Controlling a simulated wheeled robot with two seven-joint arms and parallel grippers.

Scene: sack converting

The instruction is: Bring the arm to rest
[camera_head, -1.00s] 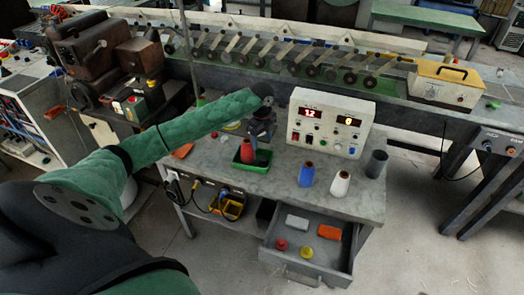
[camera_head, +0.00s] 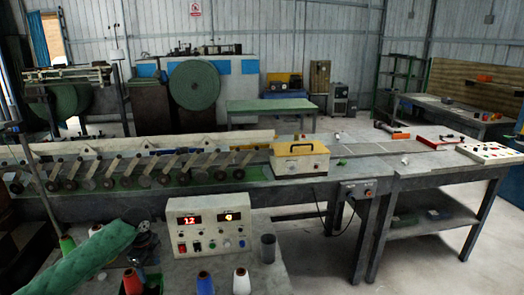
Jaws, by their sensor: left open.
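My left arm, in a green quilted sleeve, comes in at the lower left of the head view. My left gripper (camera_head: 145,246) is dark and points down, just left of the control box. It is open, with nothing visible between its fingers. Whether the fingers are clear of the cone is hard to tell. My right gripper is out of view.
A conveyor line with a yellow-topped box (camera_head: 300,160) runs behind.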

